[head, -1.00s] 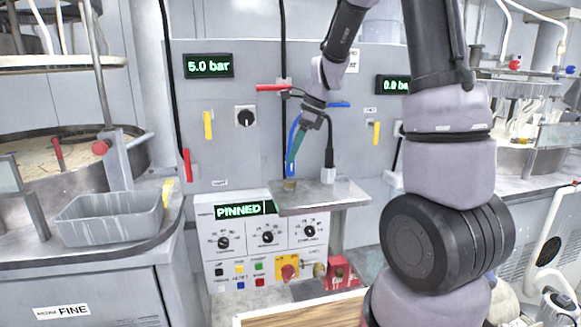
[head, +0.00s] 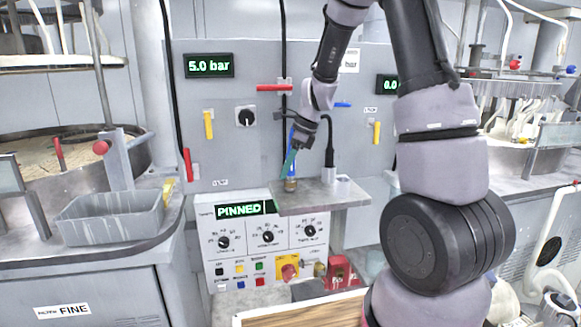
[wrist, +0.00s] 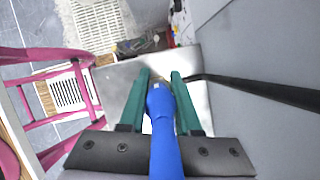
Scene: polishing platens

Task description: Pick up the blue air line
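The blue air line (wrist: 164,140) runs down the middle of the wrist view, between the two green fingers of my gripper (wrist: 160,78). A metal end shows at the fingertips. In the head view my gripper (head: 290,168) reaches down at a slant to the line's lower end (head: 290,181), at the left part of a small metal shelf (head: 325,199). The fingers lie close on both sides of the line. I cannot tell whether they press on it. My gripper hides part of the line.
A black line (head: 329,150) stands to the right on the same shelf, by a white holder (head: 343,186). The panel behind carries a red lever (head: 273,88), a blue lever (head: 342,104) and yellow handles. A control box (head: 240,240) reading PINNED stands below.

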